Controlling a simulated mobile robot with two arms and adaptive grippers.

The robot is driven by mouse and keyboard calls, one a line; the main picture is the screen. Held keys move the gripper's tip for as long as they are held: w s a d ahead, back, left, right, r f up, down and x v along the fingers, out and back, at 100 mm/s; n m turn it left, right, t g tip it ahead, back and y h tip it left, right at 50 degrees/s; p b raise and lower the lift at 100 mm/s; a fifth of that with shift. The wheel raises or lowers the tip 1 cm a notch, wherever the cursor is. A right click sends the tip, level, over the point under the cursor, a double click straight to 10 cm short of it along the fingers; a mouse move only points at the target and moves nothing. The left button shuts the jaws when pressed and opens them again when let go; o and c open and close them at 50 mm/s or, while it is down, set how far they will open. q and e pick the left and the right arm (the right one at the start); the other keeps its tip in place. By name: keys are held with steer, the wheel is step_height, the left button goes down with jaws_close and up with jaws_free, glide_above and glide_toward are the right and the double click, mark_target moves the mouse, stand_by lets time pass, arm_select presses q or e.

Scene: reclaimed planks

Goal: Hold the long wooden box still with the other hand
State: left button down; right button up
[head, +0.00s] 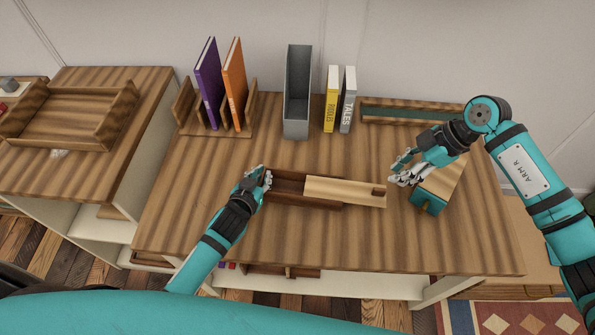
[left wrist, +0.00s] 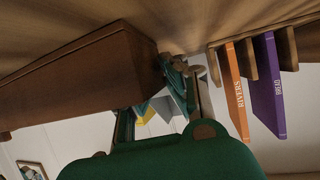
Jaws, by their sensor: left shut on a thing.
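The long wooden box (head: 290,192) is dark brown and lies on the table. Its pale lid (head: 335,188) is slid well out to the right, and the box's left part is uncovered. The lid has a dark knob at its right end. My left gripper (head: 263,176) is shut on the box's left end. In the left wrist view the box's side (left wrist: 80,85) fills the upper left, with the fingers (left wrist: 185,88) at its end. My right gripper (head: 402,172) is open and empty, just right of the lid's end and apart from it.
A wood and teal block-like box (head: 443,185) stands beside my right gripper. Behind are a wooden rack (head: 215,130) with purple and orange books, a grey file holder (head: 297,95), yellow and grey books (head: 340,100) and a long tray (head: 410,122). The table's front is clear.

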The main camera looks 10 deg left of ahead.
jaws_close()
steer(key=d+n+h, duration=0.1)
steer(key=d+n, duration=0.2)
steer(key=n, duration=1.4)
steer(key=d+n, duration=0.3)
steer(key=n, duration=1.5)
steer(key=shift+t, duration=0.3)
steer(key=x, duration=0.9)
steer(key=shift+f, duration=0.25)
